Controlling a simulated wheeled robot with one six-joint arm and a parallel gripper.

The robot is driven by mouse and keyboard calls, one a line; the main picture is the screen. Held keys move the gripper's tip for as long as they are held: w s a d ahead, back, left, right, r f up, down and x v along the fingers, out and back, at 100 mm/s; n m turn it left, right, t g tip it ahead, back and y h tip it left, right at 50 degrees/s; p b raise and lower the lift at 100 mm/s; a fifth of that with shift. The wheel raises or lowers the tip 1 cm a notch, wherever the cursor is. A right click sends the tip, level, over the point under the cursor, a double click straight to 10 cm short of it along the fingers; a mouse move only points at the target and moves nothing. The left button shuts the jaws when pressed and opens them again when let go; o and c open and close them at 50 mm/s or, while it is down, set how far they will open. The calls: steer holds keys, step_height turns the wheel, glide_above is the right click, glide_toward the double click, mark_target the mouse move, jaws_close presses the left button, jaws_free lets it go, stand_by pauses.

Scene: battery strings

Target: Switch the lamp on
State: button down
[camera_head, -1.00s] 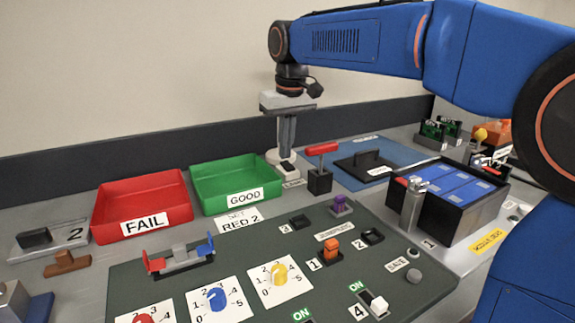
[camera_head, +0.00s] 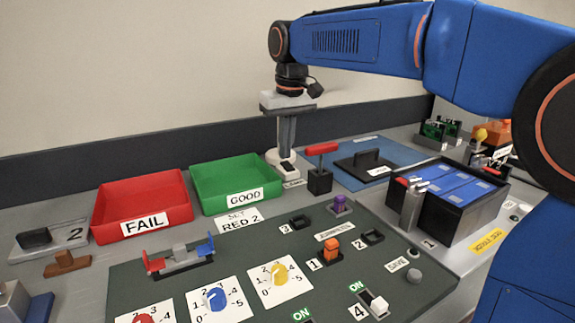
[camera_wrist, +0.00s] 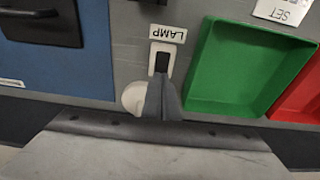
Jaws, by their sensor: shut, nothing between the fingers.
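The lamp's label reads LAMP and shows in the wrist view (camera_wrist: 168,33), upside down. Beside it is a white switch plate with a dark rocker (camera_wrist: 162,61). A round white base (camera_wrist: 132,97), apparently the lamp's, sits partly behind my fingers. My gripper (camera_wrist: 162,85) is shut and empty, its tips close to the near end of the rocker; I cannot tell whether they touch it. In the head view my gripper (camera_head: 287,152) points straight down over the switch, behind the LAMP label (camera_head: 293,183). The rocker's on or off state is not clear.
The green GOOD tray (camera_head: 238,181) stands close beside the switch, with the red FAIL tray (camera_head: 141,207) farther left. A red-handled lever (camera_head: 321,168) and a blue mat (camera_head: 408,163) lie to the right. The dark panel with knobs (camera_head: 230,270) is in front.

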mark_target(286, 163)
steer(key=shift+f, duration=0.65)
stand_by(0.6)
steer(key=shift+r, duration=0.15)
step_height(286, 163, up, 7)
stand_by(0.9)
